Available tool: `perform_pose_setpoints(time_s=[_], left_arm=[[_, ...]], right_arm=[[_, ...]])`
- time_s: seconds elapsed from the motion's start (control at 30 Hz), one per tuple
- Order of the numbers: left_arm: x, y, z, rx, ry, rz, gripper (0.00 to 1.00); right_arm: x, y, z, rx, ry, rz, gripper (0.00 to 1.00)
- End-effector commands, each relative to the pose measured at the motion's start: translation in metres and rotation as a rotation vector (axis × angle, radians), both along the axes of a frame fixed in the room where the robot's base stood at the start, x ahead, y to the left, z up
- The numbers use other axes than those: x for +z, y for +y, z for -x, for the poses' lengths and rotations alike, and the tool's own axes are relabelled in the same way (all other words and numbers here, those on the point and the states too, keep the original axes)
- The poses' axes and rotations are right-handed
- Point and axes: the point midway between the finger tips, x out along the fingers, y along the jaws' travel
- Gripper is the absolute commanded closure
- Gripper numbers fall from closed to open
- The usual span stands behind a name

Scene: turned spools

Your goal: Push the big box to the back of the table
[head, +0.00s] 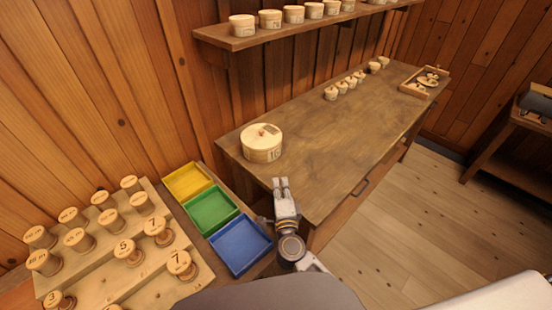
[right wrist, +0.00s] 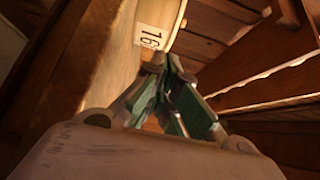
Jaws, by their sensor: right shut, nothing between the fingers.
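The big box (head: 262,146) is a round, pale wooden box with a lid, marked 16. It stands upright near the left end of the wooden table (head: 330,135), a little short of the back edge. My right gripper (head: 281,182) is shut and empty, at the table's near left part, in front of the box and apart from it. In the right wrist view the gripper (right wrist: 165,65) points toward the box (right wrist: 158,22), whose label 16 shows. My left gripper is not in view.
Small round boxes (head: 344,86) stand along the table's back, and a wooden tray (head: 424,82) lies at the far end. Yellow, green and blue trays (head: 238,243) and a stepped rack of spools (head: 115,245) are at left. A shelf (head: 300,32) hangs above.

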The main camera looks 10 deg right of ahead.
Motion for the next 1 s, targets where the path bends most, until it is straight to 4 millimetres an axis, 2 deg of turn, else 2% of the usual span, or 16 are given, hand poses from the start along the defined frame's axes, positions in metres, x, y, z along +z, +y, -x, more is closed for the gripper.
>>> perform_pose_setpoints(time_s=[0.3, 0.73, 1.0], left_arm=[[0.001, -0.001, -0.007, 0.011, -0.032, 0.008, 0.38], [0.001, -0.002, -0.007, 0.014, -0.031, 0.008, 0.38], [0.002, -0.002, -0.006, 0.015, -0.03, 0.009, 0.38]], right_arm=[[-0.002, -0.018, 0.002, -0.082, 0.006, -0.005, 1.0], [-0.001, -0.018, 0.001, -0.08, 0.006, -0.006, 1.0], [-0.001, -0.019, -0.011, -0.079, 0.005, -0.006, 1.0]])
